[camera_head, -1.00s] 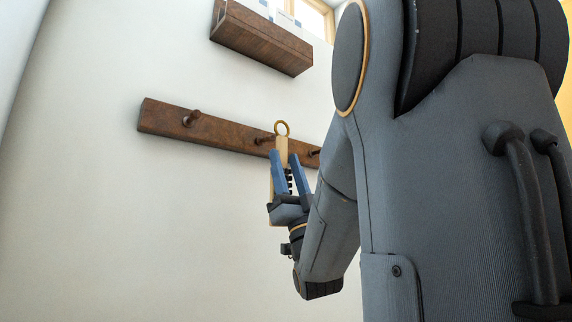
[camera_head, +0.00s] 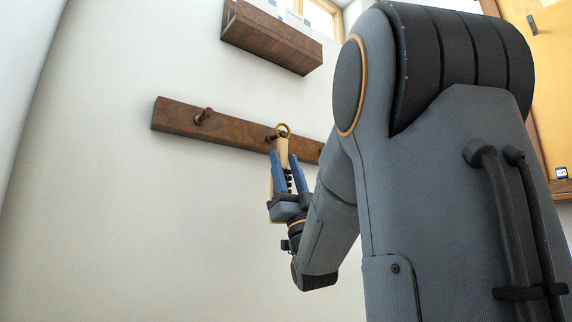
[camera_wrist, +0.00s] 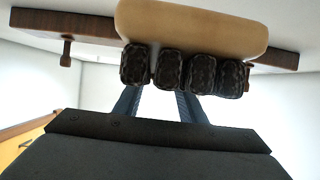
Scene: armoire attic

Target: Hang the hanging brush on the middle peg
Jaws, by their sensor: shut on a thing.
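The hanging brush has a tan wooden body (camera_head: 283,149) with a brass ring (camera_head: 283,130) at its top. It is upright in my gripper (camera_head: 287,158), which is shut on it. In the wrist view its tan back (camera_wrist: 190,28) and dark bristle tufts (camera_wrist: 168,68) fill the upper middle. The brown peg rail (camera_head: 235,132) is on the white wall. Its middle peg (camera_head: 271,137) shows just left of the ring; I cannot tell whether they touch. The left peg (camera_head: 204,116) is bare.
A brown wooden shelf (camera_head: 270,40) is on the wall above the rail, with small things on it. A yellow panel (camera_head: 553,90) stands at the right edge. The wall below the rail is clear. My arm hides much of the right side.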

